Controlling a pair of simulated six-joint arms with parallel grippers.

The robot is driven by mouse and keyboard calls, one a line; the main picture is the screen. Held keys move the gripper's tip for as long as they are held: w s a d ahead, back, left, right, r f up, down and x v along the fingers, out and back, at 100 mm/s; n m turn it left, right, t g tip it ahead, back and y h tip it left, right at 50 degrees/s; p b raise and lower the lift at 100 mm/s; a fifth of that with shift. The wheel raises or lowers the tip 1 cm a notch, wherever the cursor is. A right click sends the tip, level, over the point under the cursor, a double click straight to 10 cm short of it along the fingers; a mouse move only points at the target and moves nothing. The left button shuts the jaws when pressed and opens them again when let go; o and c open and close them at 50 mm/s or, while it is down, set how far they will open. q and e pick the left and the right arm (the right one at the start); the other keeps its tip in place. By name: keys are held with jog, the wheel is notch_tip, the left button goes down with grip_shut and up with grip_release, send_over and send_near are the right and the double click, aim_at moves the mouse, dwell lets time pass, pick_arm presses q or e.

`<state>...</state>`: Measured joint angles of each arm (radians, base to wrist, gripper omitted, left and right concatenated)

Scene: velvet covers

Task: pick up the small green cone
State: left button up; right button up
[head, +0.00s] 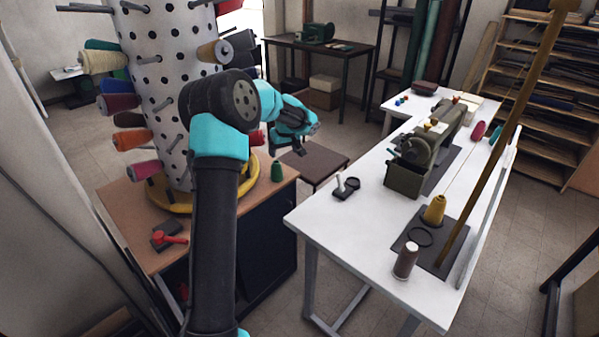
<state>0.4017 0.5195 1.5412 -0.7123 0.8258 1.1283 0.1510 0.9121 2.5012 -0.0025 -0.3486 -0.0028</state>
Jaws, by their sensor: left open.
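The small green cone (277,172) stands upright at the right corner of the brown cabinet top (200,221), beside the yellow round base of the pegged column. My left gripper (301,149) is open, above and to the right of the cone, and apart from it in the picture. Its fingers are small and dark in this view, and I see nothing between them. My left arm crosses the middle of the view and hides part of the cabinet and column. My right gripper is not in view.
A white perforated column (170,75) with thread cones on pegs stands on the cabinet's yellow base (180,202). A red-handled tool (170,239) lies near the cabinet's left edge. A white table (360,236) holds a sewing machine (410,165), a yellow cone (434,210) and a brown spool (406,261).

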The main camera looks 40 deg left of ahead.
pick_arm(q)
jog(key=shift+n+y, duration=0.3)
jog(key=shift+y, duration=0.4)
jog(key=a, duration=0.1)
jog(key=w+a+r, duration=0.2)
jog(key=shift+f+t, duration=0.15)
jog(key=shift+t, duration=0.15)
send_near(276, 163)
jog(key=x, duration=0.5)
jog(key=shift+w+f, duration=0.1)
jog(key=shift+w, duration=0.05)
jog(key=shift+w+a+f, duration=0.1)
jog(key=shift+f, duration=0.35)
jog(key=shift+x, duration=2.6)
jog(key=shift+a+r, duration=0.1)
jog(key=shift+a, duration=0.05)
jog(key=shift+c, duration=0.3)
